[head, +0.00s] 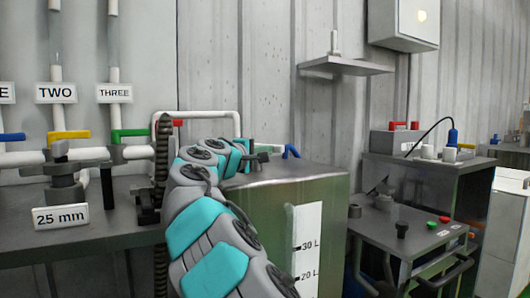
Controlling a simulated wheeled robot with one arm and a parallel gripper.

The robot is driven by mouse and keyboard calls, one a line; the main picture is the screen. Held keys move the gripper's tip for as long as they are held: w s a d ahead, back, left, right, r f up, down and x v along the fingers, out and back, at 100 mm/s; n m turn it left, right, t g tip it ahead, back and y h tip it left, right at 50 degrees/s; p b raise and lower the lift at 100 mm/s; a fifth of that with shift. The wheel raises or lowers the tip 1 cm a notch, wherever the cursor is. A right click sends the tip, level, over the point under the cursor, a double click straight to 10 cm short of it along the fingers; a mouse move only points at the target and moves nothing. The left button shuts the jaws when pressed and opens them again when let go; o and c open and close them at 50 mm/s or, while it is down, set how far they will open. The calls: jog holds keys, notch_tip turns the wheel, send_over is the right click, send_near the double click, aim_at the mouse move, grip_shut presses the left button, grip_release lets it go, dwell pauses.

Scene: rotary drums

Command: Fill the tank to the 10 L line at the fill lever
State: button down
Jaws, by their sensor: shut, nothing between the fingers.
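The tank (268,198) is a green-grey metal box with a flat top in the middle of the head view. A white level scale (308,240) on its front shows 30 L and 20 L marks; the 10 L line is below the frame and I cannot make out a water level. A blue lever (291,151) stands at the tank top's back edge, and a red lever (177,122) is on the white pipe to the left. Neither has a readable label. My gripper (260,156) is small and dark over the tank top, shut and empty, left of the blue lever and apart from it.
Right, a control cart (405,228) and cabinet (440,165) stand close. A wall shelf (345,66) hangs above.

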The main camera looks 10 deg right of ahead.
aim_at(277, 150)
jog(key=shift+d+n+t+y, duration=0.2)
jog(key=shift+n+t+y, duration=0.1)
jog(key=shift+d+n+t+y, duration=0.3)
jog(key=shift+y, duration=0.1)
jog(key=shift+w+d+r+n+t+y, duration=0.1)
jog(key=shift+w+d+n+t+y, duration=0.15)
jog(key=shift+d+n+t+y, duration=0.4)
jog(key=n+y, duration=0.1)
jog(key=t+y, duration=0.1)
jog(key=shift+w+d+n+y+p, duration=0.2)
jog(key=shift+w+n+y+p, duration=0.15)
jog(key=shift+p, duration=0.05)
jog(key=shift+w+d+p, duration=0.3)
jog(key=shift+w+d, duration=0.3)
jog(key=shift+d, duration=0.05)
jog(key=shift+w, duration=0.1)
